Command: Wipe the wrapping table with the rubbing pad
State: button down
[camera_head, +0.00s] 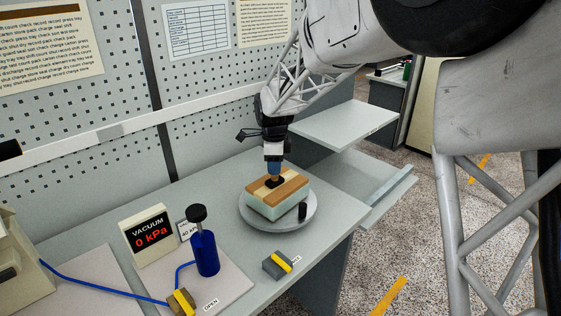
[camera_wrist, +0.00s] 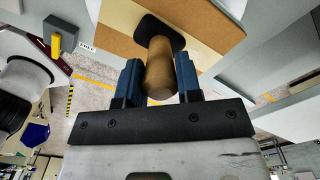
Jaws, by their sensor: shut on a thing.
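The rubbing pad (camera_head: 264,205) appears to be the block with a brown and cream striped top and pale green sides. It lies flat over the round grey plate (camera_head: 248,222), which seems to be the wrapping table; contact beneath is hidden. A wooden handle (camera_wrist: 160,68) with a black foot stands on the block's top. My gripper (camera_head: 273,168) points down from above and is shut on this handle. In the wrist view its blue fingers stand on both sides of the handle.
A short black peg (camera_head: 302,211) stands at the plate's right front. A blue cylinder with a black knob (camera_head: 206,252), a vacuum display (camera_head: 150,234) and a grey-yellow block (camera_head: 277,265) stand nearby. The bench's right edge drops to the floor. A pegboard wall stands behind.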

aim_at(270, 183)
jog(key=shift+s+a, duration=0.8)
jog(key=shift+s, duration=0.15)
jog(key=shift+r, duration=0.15)
notch_tip(270, 183, up, 8)
jog(key=shift+d, duration=0.1)
jog(key=s+d+f, duration=0.4)
jog(key=d+f, duration=0.3)
jog(key=d, duration=0.5)
jog(key=s+d+f, duration=0.4)
jog(key=d+f, duration=0.4)
jog(key=d, duration=0.5)
jog(key=shift+d, duration=0.15)
jog(key=w+f, duration=0.1)
jog(key=w, duration=1.4)
jog(key=shift+w+d+f, duration=0.15)
jog(key=shift+w+f, duration=0.05)
jog(key=shift+w, duration=0.2)
